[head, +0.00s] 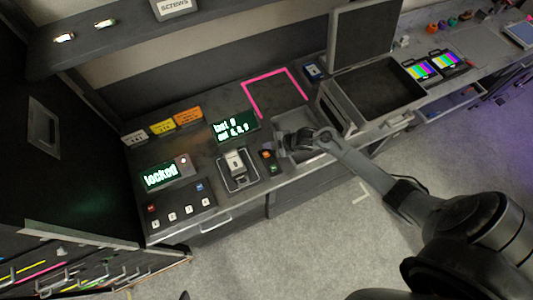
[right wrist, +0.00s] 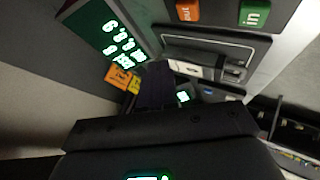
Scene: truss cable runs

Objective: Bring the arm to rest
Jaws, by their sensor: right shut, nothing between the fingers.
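My right arm reaches in from the lower right in the head view. Its dark gripper (head: 288,140) is over a shallow grey tray (head: 292,158) at the front edge of the bench, just right of a small box with orange and green buttons (head: 268,160). The gripper is shut and empty. In the right wrist view its dark fingers (right wrist: 156,85) point toward the bench devices. Whether it touches the tray is unclear. My left gripper is not visible.
The bench (head: 215,165) holds a green "locked" display (head: 165,174), a white-topped device (head: 236,165), another display (head: 235,126) and a button panel (head: 180,208). A large open case (head: 372,92) stands right of the gripper. The floor (head: 300,235) in front is clear.

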